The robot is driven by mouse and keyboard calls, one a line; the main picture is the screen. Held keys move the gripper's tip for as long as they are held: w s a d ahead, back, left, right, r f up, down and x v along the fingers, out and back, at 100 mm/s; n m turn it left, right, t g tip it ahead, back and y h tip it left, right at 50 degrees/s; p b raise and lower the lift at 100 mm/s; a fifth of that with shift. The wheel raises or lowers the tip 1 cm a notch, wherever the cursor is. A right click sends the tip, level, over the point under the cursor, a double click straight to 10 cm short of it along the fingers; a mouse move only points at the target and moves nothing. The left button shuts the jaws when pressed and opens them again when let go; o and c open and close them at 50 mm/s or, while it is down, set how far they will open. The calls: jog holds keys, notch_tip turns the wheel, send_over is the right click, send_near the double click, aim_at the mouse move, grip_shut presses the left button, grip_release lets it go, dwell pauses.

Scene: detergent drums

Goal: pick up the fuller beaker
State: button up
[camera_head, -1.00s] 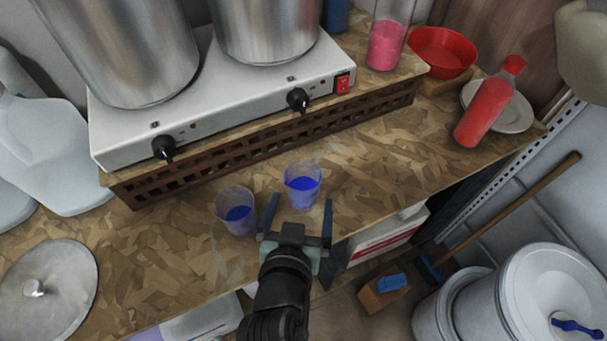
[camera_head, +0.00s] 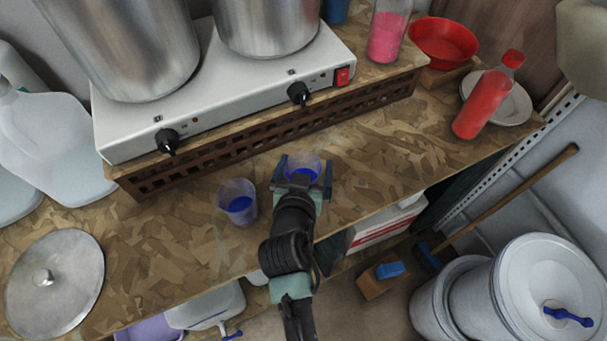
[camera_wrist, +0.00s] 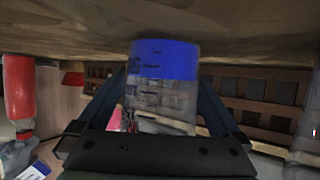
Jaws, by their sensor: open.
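Two clear beakers with blue liquid stand upright on the patterned worktop. The right beaker (camera_head: 304,160) looked fuller in the earlier view; the gripper now partly covers it. The left beaker (camera_head: 237,204) holds less liquid and stands apart to the left. My gripper (camera_head: 304,172) is open, with one finger on each side of the right beaker. In the wrist view, which looks upside down, this beaker (camera_wrist: 164,62) is between the fingers of my gripper (camera_wrist: 163,88). Finger contact with the beaker cannot be told.
A white hot plate (camera_head: 230,95) with two steel pots stands behind on a slatted wooden riser (camera_head: 270,140). A round lid (camera_head: 55,285) lies at left. A red bottle (camera_head: 485,100) and red bowl (camera_head: 443,42) are at right. Worktop right of the beakers is clear.

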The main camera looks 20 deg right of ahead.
jog(key=c, duration=1.2)
jog(key=shift+c, duration=0.2)
